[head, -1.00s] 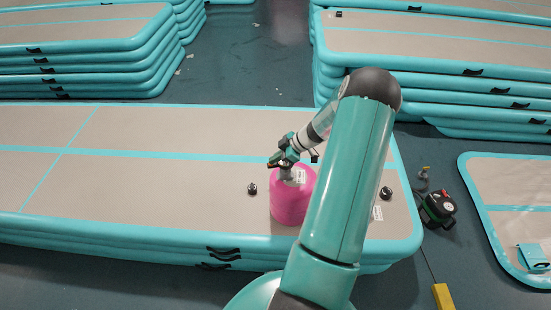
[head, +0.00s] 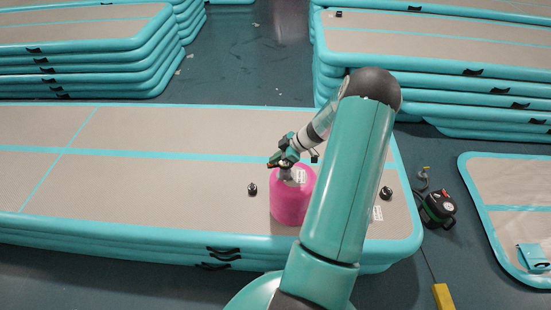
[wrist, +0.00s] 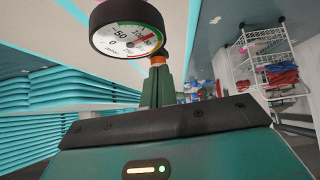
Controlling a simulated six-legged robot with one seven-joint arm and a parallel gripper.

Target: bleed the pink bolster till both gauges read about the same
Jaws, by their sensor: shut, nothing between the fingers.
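The pink bolster (head: 291,203) stands upright near the front right of the teal-edged tan track (head: 150,185), partly hidden by my arm. My gripper (head: 284,161) is shut at the bolster's top; I cannot tell from the head view whether it touches. In the wrist view my shut green fingers (wrist: 155,88) point at a black-rimmed pressure gauge (wrist: 128,33), just beyond them, with an orange collar beside it. A second gauge dial is not readable.
Small dark round objects lie on the track left (head: 252,189) and right (head: 386,193) of the bolster. A black and green pump-like device (head: 438,208) and a yellow block (head: 443,296) are on the floor at right. Stacked tracks (head: 440,60) stand behind; the track's left is clear.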

